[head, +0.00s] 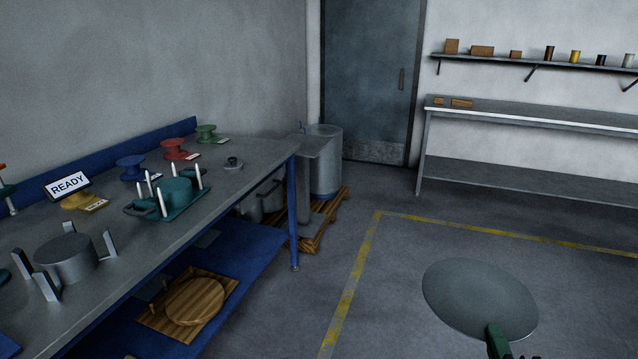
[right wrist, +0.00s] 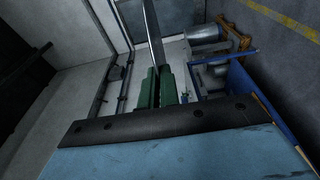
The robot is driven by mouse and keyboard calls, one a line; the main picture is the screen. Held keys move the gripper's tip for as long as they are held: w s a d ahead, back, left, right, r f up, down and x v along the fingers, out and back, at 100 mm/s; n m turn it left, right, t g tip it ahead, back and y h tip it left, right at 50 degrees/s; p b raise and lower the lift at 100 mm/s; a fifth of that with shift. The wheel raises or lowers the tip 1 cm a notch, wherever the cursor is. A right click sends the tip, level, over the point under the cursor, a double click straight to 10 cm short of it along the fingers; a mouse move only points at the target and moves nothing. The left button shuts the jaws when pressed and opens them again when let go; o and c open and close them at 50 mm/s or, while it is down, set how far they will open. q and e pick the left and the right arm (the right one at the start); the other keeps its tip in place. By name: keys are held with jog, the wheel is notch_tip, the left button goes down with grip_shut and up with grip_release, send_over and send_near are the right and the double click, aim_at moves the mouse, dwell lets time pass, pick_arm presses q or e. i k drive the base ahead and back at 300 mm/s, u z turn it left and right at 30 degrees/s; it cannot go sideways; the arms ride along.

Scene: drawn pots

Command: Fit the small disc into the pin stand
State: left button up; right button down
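A flat grey disc (head: 480,298) is in the right foreground of the head view, above the floor and away from the bench. My right gripper (head: 495,334) has green fingers and is shut on the disc's near edge. In the right wrist view the disc (right wrist: 153,35) shows nearly edge-on between the fingers (right wrist: 158,80). A grey stand with upright plates (head: 47,288) around a round grey block (head: 66,256) is nearer. My left gripper is not in view.
The bench (head: 250,180) also bears coloured spools, a READY sign (head: 67,186) and a small knobbed grey piece (head: 233,163). A wooden board with a round piece (head: 195,300) lies on the blue lower shelf. Open floor (head: 400,270) lies between disc and bench.

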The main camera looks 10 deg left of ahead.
aim_at(173, 185)
jog(key=u, duration=0.15)
jog(key=k, duration=0.2)
jog(key=z, duration=0.5)
jog(key=i, duration=1.7)
jog(key=u, duration=1.4)
jog(key=i, duration=0.9)
jog(key=u, duration=1.25)
jog(key=i, duration=0.25)
jog(key=u, duration=0.3)
